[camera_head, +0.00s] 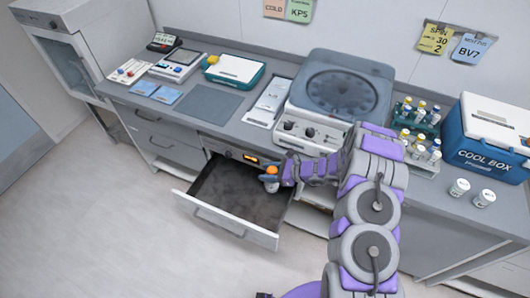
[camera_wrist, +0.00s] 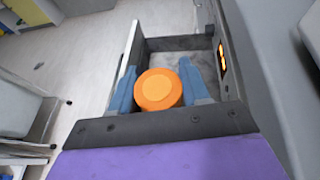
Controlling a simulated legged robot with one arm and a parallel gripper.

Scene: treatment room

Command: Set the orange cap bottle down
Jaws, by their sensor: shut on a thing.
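The orange cap bottle (camera_head: 271,173) is at the tip of my gripper (camera_head: 275,174), over the right side of an open drawer (camera_head: 235,233). In the wrist view the round orange cap (camera_wrist: 159,90) sits between the two blue fingers of my gripper (camera_wrist: 160,88), which are shut on the bottle. The cap faces the wrist camera and hides most of the bottle's body. The grey drawer interior (camera_wrist: 182,44) shows beyond it. I cannot tell whether the bottle touches the drawer floor. The drawer looks empty elsewhere.
A lit orange display (camera_wrist: 222,58) is on the panel by the drawer. A grey mat (camera_head: 208,104) on the counter is bare.

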